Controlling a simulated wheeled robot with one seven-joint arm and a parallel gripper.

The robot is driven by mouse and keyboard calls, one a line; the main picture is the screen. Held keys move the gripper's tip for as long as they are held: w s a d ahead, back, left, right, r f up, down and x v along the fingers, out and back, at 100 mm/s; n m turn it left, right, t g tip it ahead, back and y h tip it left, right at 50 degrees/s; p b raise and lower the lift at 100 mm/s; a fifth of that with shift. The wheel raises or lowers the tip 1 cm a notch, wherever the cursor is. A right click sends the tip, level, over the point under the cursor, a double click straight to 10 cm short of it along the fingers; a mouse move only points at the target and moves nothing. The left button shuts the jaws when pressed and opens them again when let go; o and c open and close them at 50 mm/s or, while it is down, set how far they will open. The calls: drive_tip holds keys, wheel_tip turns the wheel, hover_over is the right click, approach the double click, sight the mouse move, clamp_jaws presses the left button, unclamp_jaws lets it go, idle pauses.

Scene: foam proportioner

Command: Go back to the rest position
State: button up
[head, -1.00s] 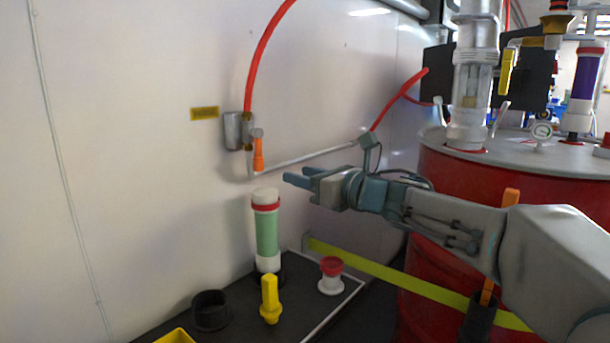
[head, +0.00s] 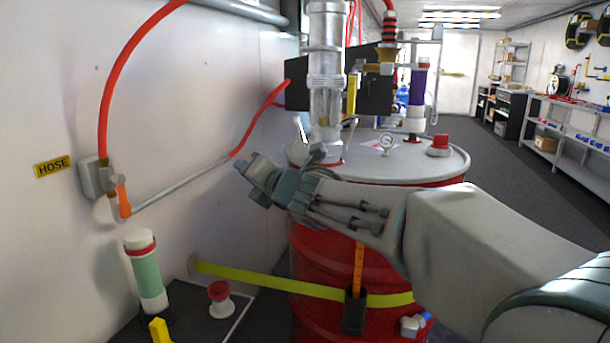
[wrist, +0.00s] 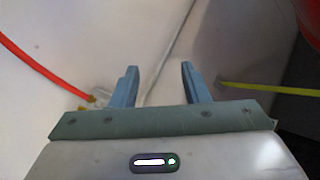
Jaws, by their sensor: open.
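My gripper (head: 246,168) is in the middle of the head view, in front of the white wall and to the left of the red drum (head: 330,245). In the wrist view my gripper (wrist: 158,72) shows two blue-grey fingers spread apart with nothing between them. My arm reaches in from the lower right of the head view, across the front of the drum.
A green cylinder (head: 147,273) with a white cap, a red-topped white fitting (head: 220,298) and a yellow part (head: 160,330) stand on the dark bench. A yellow strap (head: 265,281) crosses the drum. A red hose (head: 122,62) runs along the wall. Open floor (head: 510,165) lies at right.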

drive_tip(key=s+d+r+m+g+h+p, duration=0.1)
drive_tip(key=s+d+m+h+p, duration=0.25)
drive_tip(key=d+m, duration=0.35)
drive_tip(key=s+d+r+m+g+h+p, duration=0.1)
drive_tip(key=s+d+m+h+p, duration=0.15)
drive_tip(key=d+m+p, duration=0.35)
drive_tip(key=s+d+r+m+h+p, duration=0.1)
drive_tip(key=s+d+m+h+p, duration=0.1)
drive_tip(key=d+m+h+p, duration=0.4)
drive_tip(key=s+d+m+g+y+p, duration=0.1)
drive_tip(key=s+d+m+g+p, duration=0.2)
drive_tip(key=s+m, duration=0.4)
drive_tip(key=s+d+f+m+g+p, duration=0.1)
drive_tip(key=s+d+m+g+p, duration=0.2)
drive_tip(key=s, duration=1)
drive_tip(key=m+g+p, duration=0.2)
drive_tip(key=m+p, duration=0.1)
drive_tip(key=m, duration=0.2)
drive_tip(key=shift+d+f+g+y, duration=0.3)
drive_tip(key=shift+d+y, duration=0.1)
drive_tip(key=shift+c, duration=0.6)
drive_tip(key=shift+a, duration=0.1)
